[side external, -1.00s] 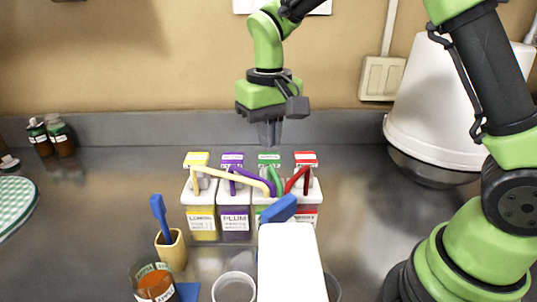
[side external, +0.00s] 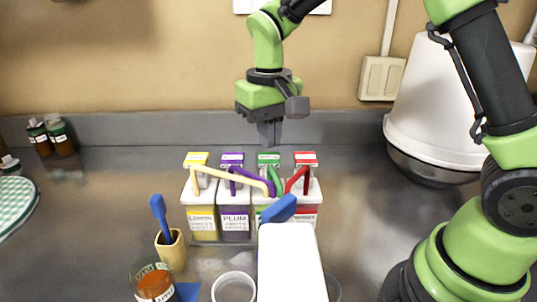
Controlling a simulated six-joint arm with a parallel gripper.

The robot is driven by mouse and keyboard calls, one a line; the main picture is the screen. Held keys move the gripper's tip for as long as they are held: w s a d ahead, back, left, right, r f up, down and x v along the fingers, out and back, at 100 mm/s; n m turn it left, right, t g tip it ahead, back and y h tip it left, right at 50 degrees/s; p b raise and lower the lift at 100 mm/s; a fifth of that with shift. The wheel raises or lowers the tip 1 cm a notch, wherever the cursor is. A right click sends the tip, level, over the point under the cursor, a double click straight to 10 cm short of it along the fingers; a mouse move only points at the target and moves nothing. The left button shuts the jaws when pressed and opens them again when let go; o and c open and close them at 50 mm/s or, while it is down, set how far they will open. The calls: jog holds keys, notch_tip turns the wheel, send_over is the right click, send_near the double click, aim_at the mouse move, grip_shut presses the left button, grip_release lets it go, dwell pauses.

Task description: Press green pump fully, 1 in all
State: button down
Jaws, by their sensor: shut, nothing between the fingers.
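The green pump (side external: 269,159) stands in a rack of pump bottles, between the purple pump (side external: 232,160) and the red pump (side external: 305,159). Its green head is up at about the level of the others. The lower front of its bottle is partly hidden by a blue-topped white object. My gripper (side external: 269,145) is shut and empty, pointing down. Its fingertips show just above the green head in the picture; I cannot tell whether they touch it.
The yellow pump (side external: 196,160) is at the rack's left end. A tan cup (side external: 171,250) with a blue brush, an amber jar (side external: 155,283) and a white cup (side external: 234,288) stand in front. A white block (side external: 290,262) is close by.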

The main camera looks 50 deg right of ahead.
aim_at(269, 157)
jog(key=shift+f, duration=2.15)
jog(key=shift+r, duration=2.2)
notch_tip(269, 157, up, 5)
jog(key=shift+r, duration=0.5)
